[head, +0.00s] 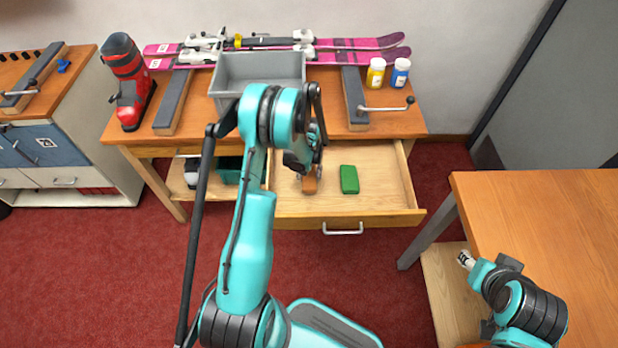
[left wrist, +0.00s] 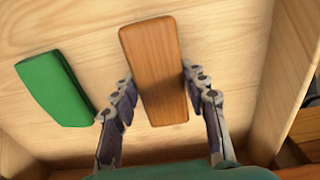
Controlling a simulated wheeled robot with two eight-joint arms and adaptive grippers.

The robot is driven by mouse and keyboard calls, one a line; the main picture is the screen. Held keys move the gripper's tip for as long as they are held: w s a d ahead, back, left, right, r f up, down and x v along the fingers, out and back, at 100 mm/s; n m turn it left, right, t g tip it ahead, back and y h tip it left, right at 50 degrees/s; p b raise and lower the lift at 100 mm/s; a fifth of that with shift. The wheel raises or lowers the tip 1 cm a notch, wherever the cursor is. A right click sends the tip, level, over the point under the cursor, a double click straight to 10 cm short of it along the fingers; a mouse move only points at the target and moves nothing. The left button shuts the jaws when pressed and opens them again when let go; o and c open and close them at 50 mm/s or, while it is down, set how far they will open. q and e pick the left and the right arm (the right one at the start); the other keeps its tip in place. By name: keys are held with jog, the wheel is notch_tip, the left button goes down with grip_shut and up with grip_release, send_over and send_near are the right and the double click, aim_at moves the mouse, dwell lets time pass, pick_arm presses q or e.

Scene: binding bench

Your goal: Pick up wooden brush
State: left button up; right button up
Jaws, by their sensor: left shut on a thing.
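The wooden brush is a brown block with visible grain. It lies in the open drawer (head: 391,207) of the bench; in the head view only its near end (head: 309,186) shows below my left gripper (head: 312,168). In the left wrist view the brush (left wrist: 156,65) is in the middle, between the two fingers of my left gripper (left wrist: 160,100), which are shut on its sides. Its bristles, if any, are hidden. My right gripper (head: 466,260) is low at the right, beside the orange-brown table; its fingers are too small to read.
A green block (head: 349,179) lies in the drawer right of the brush; it also shows in the left wrist view (left wrist: 56,88). A grey bin (head: 230,88), pink skis (head: 350,43), a red ski boot (head: 128,82) and two bottles stand on the bench (head: 400,124). The drawer walls are close around.

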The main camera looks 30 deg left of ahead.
aim_at(311, 177)
pick_arm(q)
jog(key=shift+r, duration=0.5)
jog(key=r+p, duration=0.1)
jog(key=r, duration=0.1)
jog(key=d+r+p, duration=0.1)
jog(key=r, duration=0.1)
jog(key=shift+s, duration=0.2)
jog(key=s+d+r+p, duration=0.2)
jog(key=s+d+r, duration=0.2)
jog(key=d, duration=0.5)
notch_tip(311, 177, up, 2)
jog(key=shift+s+d, duration=0.25)
jog(key=shift+s, duration=0.05)
